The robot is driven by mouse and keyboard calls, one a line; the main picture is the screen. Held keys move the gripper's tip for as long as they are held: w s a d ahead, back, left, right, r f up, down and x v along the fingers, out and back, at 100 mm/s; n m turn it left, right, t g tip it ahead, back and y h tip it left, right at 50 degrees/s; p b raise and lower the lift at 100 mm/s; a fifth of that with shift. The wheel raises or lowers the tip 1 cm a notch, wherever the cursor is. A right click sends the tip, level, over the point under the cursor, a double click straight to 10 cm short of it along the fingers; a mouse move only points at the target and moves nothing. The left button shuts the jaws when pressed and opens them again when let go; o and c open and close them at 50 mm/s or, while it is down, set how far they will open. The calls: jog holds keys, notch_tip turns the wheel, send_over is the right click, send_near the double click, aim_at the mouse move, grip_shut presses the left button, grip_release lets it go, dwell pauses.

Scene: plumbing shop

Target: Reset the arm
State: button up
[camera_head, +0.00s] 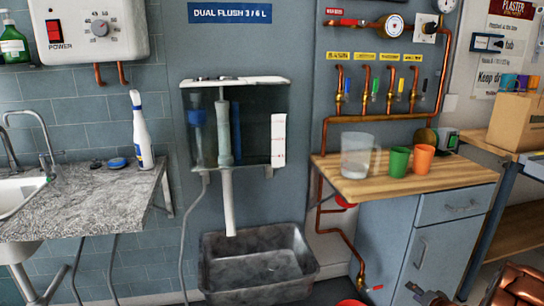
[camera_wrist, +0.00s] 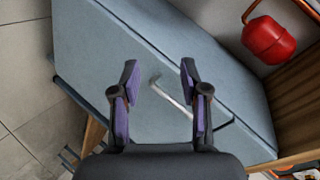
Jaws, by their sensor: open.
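My gripper (camera_wrist: 159,76) is open and empty in the wrist view, its two dark fingers with purple pads spread apart. Beyond the fingers is the blue-grey cabinet (camera_wrist: 105,60), and its pale handle (camera_wrist: 172,93) shows between them. I cannot tell the distance from the fingers to the cabinet. In the head view, a small dark part at the bottom right edge may be my gripper, but it is mostly cut off. The same cabinet (camera_head: 398,245) stands there under a wooden worktop (camera_head: 385,187).
A clear jug (camera_head: 357,156), a green cup (camera_head: 399,161) and an orange cup (camera_head: 424,160) stand on the worktop. Copper pipes run above it. A grey trough (camera_head: 257,265) stands left of the cabinet. A red vessel (camera_wrist: 269,40) is at the wrist view's upper right.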

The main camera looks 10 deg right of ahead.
jog(key=w+a+r+n+g+h+p, duration=0.1)
jog(key=a+r+g+p, duration=0.15)
jog(key=r, duration=0.55)
jog(key=a+r+n+g+h+p, duration=0.1)
jog(key=a+r+n+p, duration=0.15)
jog(key=r, duration=0.55)
jog(key=s+a+r+n+g+p, duration=0.1)
jog(key=s+a+r+g+p, duration=0.15)
jog(key=a+r+p, duration=0.4)
jog(key=s+a+r+n+g+p, duration=0.1)
jog(key=s+a+r, duration=0.3)
jog(key=r, duration=0.5)
jog(key=s+a+r+n+g+y+p, duration=0.1)
jog(key=s+a+r+n+g+p, duration=0.1)
jog(key=s+a+r+p, duration=0.2)
jog(key=s+a+r+n+g+p, duration=0.2)
jog(key=s+a+r, duration=0.8)
jog(key=s, duration=0.9)
jog(key=s+a+r+n+g+y+p, duration=0.1)
jog(key=s+a+r+n+g+p, duration=0.1)
jog(key=s+a+r+p, duration=0.5)
jog(key=s+a+g, duration=0.1)
jog(key=s+a, duration=0.4)
jog(key=shift+a+r+g+y, duration=0.2)
jog(key=shift+r+g+y, duration=0.1)
jog(key=shift+r, duration=0.1)
jog(key=shift+s+n, duration=0.1)
jog(key=shift+n, duration=0.15)
